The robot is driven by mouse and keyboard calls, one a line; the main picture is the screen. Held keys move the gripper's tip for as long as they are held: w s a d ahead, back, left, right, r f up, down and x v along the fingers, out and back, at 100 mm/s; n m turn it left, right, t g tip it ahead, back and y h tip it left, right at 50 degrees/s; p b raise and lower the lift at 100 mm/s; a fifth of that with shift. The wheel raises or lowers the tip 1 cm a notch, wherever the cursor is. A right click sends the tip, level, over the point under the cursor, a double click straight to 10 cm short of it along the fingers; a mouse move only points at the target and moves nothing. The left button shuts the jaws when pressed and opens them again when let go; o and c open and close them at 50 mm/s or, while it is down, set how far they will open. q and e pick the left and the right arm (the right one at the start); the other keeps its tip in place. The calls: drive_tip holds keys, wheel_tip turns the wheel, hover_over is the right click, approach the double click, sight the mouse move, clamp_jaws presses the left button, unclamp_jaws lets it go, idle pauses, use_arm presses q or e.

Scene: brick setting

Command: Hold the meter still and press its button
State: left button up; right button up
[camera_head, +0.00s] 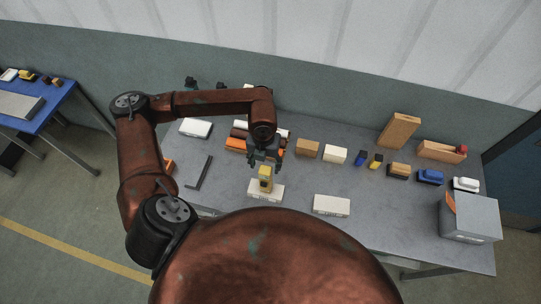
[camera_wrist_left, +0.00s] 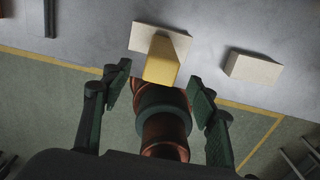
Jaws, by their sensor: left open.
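The meter appears to be the small yellow block-shaped thing (camera_head: 265,179) standing on a white block (camera_head: 273,193) near the front edge of the grey table. It also shows in the left wrist view (camera_wrist_left: 162,58), upright on the pale block (camera_wrist_left: 143,36). I cannot make out its button. My left gripper (camera_head: 264,161) is just above and behind the meter in the head view. In the left wrist view its two fingers (camera_wrist_left: 158,82) are apart, with the meter showing between and beyond them, and nothing is held. My right gripper is not in view.
Another white block (camera_head: 331,205) lies to the right of the meter. Behind stand a tan block (camera_head: 307,149), a cream block (camera_head: 335,154) and orange pieces (camera_head: 236,145). A grey box (camera_head: 469,218) is at the right end. A dark bar (camera_head: 199,172) lies left.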

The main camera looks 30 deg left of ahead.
sight(265, 170)
use_arm(q)
drive_tip(key=shift+a+f, duration=0.15)
drive_tip(key=shift+f, duration=0.05)
drive_tip(key=f, duration=0.1)
drive_tip(key=f+p, duration=0.1)
drive_tip(key=f, duration=0.1)
drive_tip(key=shift+d+f, duration=0.2)
drive_tip(key=shift+f, duration=0.05)
wheel_tip(265, 170, down, 3)
drive_tip(key=shift+f, duration=0.2)
drive_tip(key=shift+w+f, duration=0.1)
drive_tip(key=shift+f, duration=0.1)
drive_tip(key=c, duration=1.4)
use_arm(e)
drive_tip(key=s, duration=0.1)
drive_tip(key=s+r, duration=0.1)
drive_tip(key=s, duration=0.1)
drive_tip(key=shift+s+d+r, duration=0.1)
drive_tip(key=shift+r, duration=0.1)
use_arm(q)
drive_tip(key=shift+c, duration=0.2)
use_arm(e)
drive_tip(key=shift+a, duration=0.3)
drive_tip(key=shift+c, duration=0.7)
